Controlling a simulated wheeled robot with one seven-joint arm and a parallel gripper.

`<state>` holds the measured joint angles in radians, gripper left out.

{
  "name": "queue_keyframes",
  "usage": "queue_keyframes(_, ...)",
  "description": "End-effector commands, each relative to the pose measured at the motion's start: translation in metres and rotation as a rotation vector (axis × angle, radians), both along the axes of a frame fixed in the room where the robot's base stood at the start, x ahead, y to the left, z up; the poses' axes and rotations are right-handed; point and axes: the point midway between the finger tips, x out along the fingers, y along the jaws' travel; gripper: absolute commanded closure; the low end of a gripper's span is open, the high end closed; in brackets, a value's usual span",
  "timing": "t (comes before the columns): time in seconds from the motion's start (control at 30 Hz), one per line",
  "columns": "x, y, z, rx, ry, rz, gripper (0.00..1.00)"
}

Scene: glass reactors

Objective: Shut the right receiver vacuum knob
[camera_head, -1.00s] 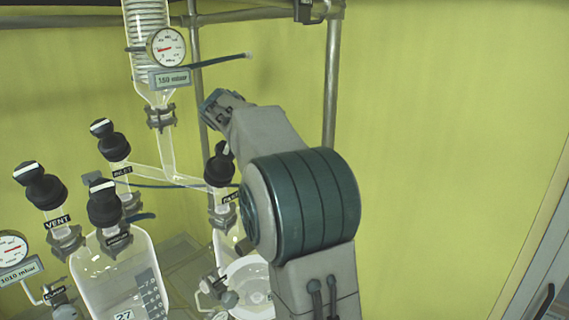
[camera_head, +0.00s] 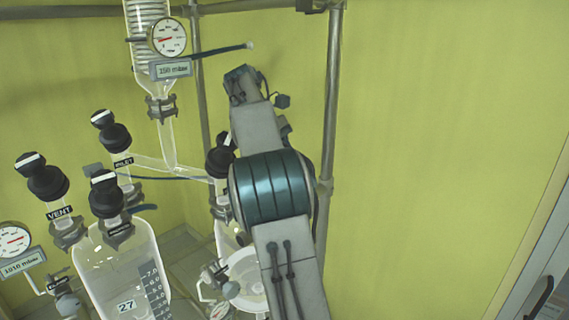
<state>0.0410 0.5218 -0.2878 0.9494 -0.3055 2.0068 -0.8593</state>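A black knob (camera_head: 220,157) with a white stripe on top stands on the right glassware. My arm partly hides it, and I see no readable label on it now. Its stripe looks steep, unlike the flatter stripes on the knobs to the left. The right glass receiver (camera_head: 228,240) below it is also partly covered by my arm. My arm rises from the bottom centre, past a teal joint, to a grey and teal link end just right of the gauge. I cannot make out my gripper or its fingers.
Left of it stand the VENT knob (camera_head: 42,177), the INLET knob (camera_head: 111,131) and another black knob (camera_head: 106,194) above the left glass vessel (camera_head: 120,270). A gauge with a display (camera_head: 168,40) hangs by the coil condenser (camera_head: 146,35). A metal post (camera_head: 329,110) stands right of my arm.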

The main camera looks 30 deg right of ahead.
Motion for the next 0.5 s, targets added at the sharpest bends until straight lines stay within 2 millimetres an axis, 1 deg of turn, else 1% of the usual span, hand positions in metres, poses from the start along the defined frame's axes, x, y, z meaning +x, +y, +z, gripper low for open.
queue_keyframes(0.4,-0.0001,-0.0002,0.0011,0.001,-0.002,-0.006,0.78)
queue_keyframes(0.43,-0.0001,-0.0002,0.0011,0.001,-0.002,-0.006,0.47)
queue_keyframes(0.47,-0.0001,-0.0002,0.0011,0.001,-0.002,-0.006,0.38)
queue_keyframes(0.5,-0.0001,-0.0002,0.0009,0.001,-0.002,-0.006,0.33)
